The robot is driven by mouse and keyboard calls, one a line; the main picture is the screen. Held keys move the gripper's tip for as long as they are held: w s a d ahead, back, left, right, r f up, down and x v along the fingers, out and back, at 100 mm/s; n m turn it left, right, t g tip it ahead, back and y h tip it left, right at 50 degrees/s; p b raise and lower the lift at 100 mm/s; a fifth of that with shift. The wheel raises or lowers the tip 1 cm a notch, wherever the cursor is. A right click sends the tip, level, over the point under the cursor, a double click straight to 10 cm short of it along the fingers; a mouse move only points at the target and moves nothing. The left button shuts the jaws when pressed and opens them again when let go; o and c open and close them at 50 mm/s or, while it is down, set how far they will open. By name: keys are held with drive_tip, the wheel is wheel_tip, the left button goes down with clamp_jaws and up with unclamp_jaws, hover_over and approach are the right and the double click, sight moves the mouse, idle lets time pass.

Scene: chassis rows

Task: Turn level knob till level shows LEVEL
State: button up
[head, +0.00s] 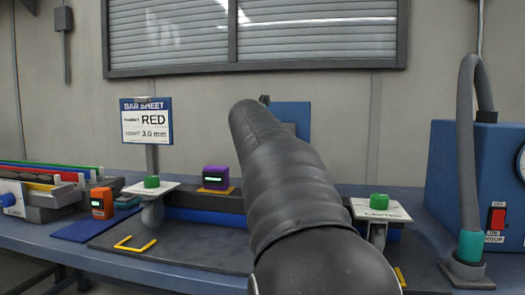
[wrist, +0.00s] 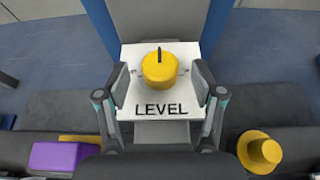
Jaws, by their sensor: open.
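In the head view my arm hides the knob and the gripper. A purple level device (head: 215,178) with a lit green display sits left of my arm; its display text is too small to read. It also shows in the wrist view (wrist: 60,157).
A CASTER plate (head: 377,209) with a green knob stands at right, and another green-knobbed plate (head: 152,187) at left. An orange device (head: 101,203) sits further left. A blue motor box (head: 470,180) with a hose is at far right. A yellow stepped piece (wrist: 259,151) lies right of the gripper.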

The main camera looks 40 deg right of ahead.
drive_tip(key=shift+x, duration=1.55)
drive_tip(key=c, duration=1.2)
